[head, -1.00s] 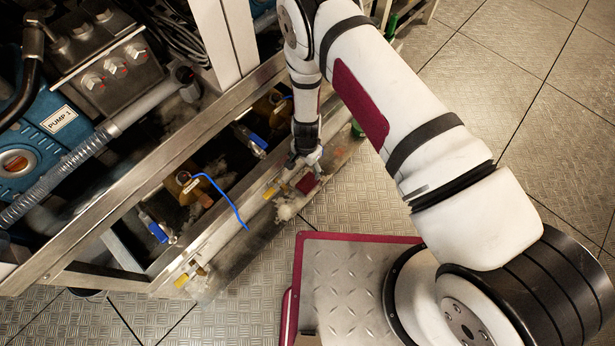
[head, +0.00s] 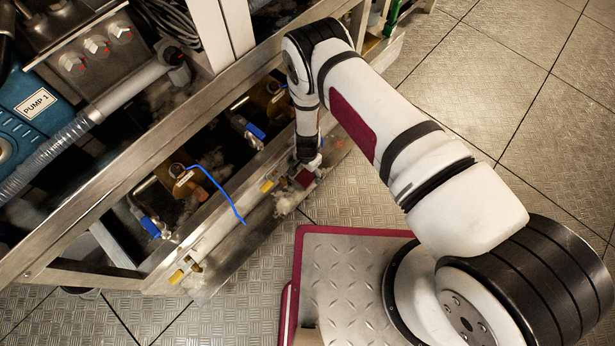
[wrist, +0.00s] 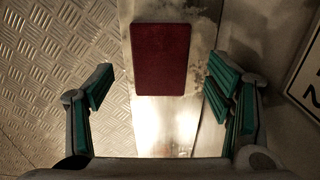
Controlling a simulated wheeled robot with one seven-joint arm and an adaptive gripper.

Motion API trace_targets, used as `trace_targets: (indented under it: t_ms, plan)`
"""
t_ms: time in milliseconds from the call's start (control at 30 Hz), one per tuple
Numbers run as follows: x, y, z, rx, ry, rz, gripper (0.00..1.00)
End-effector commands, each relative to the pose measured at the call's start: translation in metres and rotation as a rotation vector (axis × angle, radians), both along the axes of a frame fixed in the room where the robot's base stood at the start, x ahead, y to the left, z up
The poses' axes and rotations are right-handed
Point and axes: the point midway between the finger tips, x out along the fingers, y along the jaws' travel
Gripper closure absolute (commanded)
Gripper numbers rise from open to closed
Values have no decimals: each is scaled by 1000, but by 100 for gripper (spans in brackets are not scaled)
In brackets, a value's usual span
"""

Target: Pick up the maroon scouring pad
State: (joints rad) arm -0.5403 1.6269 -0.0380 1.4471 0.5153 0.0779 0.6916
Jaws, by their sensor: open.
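The maroon scouring pad (wrist: 161,60) lies flat on a pale, stained metal strip in the wrist view, ahead of and between my fingers. It also shows in the head view as a small dark red patch (head: 305,178) just below my gripper (head: 307,160). My gripper, also in the wrist view (wrist: 158,85), is open and empty, with its green-padded fingers spread wider than the pad. The fingers do not touch the pad in the wrist view.
The metal frame rail (head: 130,180) runs beside my gripper. Blue-handled valves (head: 150,227) and a blue tube (head: 218,190) are nearby. Open tread-plate floor (head: 360,195) lies to the right.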

Motion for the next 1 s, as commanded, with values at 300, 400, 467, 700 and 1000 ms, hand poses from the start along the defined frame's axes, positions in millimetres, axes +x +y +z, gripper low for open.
trace_targets:
  t_ms: [300,400,467,700,1000]
  plan:
    - [1,-1,-27,-1,-1,0,27]
    - [1,-1,-27,-1,-1,0,27]
    - [1,-1,-27,-1,-1,1,27]
    - [1,-1,-26,-1,-1,1,74]
    - [1,-1,-26,-1,-1,1,78]
